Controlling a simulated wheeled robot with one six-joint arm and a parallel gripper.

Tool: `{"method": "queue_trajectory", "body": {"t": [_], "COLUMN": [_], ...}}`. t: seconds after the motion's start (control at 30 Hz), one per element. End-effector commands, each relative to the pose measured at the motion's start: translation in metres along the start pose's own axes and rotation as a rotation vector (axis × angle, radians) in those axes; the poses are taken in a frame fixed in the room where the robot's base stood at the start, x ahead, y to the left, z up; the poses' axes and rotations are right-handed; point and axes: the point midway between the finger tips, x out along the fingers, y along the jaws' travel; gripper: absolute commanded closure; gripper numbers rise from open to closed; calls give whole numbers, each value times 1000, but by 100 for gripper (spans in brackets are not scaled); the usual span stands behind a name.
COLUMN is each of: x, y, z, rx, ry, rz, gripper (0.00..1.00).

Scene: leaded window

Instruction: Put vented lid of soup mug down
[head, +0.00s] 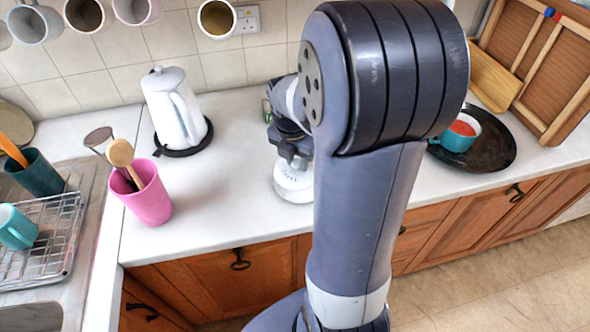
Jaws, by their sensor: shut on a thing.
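My gripper (291,160) points down over the counter, left of my arm. It is shut on the white round vented lid (293,188), which has small dark slots on its top. The lid is at or just above the white counter (240,205); I cannot tell whether it touches. My arm covers part of the lid's right side and the counter behind. The teal soup mug (453,142), with red soup (464,127) showing and no lid on it, stands on a round black tray (496,154) at the right.
A white kettle (172,108) stands on a dark base at the back left. A pink utensil pot (149,196) is left of the lid, with clear counter between. A dish rack (40,245) is at far left. Mugs hang above. Wooden boards (494,77) lean at the right.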

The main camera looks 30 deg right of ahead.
Motion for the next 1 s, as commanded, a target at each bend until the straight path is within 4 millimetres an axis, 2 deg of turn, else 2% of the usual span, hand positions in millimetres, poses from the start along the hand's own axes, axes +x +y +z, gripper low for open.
{"method": "queue_trajectory", "body": {"t": [0.2, 0.3, 0.8, 0.83, 1.0], "x": [29, 37, 46, 45, 44], "y": [-1, 0, 0, 0, 0], "z": [-5, -6, -7, -7, -7], "rx": [-2, -2, -1, -1, -1], "ry": [3, 0, -1, -1, -1], "rz": [-4, -1, 0, 0, 1], "gripper": [95, 95, 95, 70, 57]}}
